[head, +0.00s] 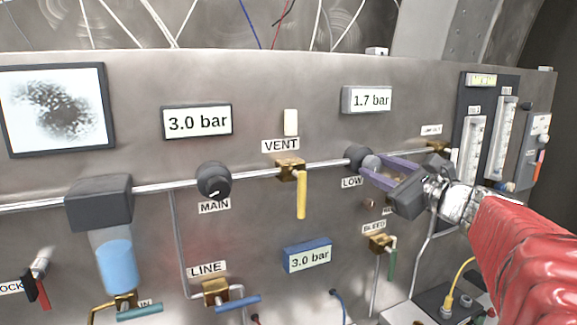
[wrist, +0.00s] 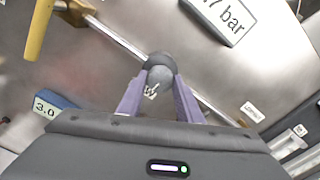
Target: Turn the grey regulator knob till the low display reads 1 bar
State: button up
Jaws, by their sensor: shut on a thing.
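The grey regulator knob (head: 371,163) sits on the pipe above the LOW label (head: 352,182). My gripper (head: 366,172) reaches it from the right, with its purple fingers shut on the knob. In the wrist view the grey knob (wrist: 160,74) lies between the two finger tips (wrist: 160,82), in front of a darker round body. The low display (head: 370,99), above the knob, reads 1.7 bar. In the wrist view this display (wrist: 222,16) is tilted and cut off at the top.
Left of the knob are the yellow-handled VENT valve (head: 301,195) and the black MAIN knob (head: 214,181). The upper left display (head: 197,121) and the blue-framed display (head: 307,256) both read 3.0 bar. The green-handled BLEED valve (head: 392,262) is below my gripper.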

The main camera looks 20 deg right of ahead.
jog(key=n, duration=0.6)
jog(key=shift+a+f, duration=0.1)
dwell(0.4)
jog(key=o, duration=1)
jog(key=shift+o, duration=0.2)
jog(key=shift+s, duration=0.1)
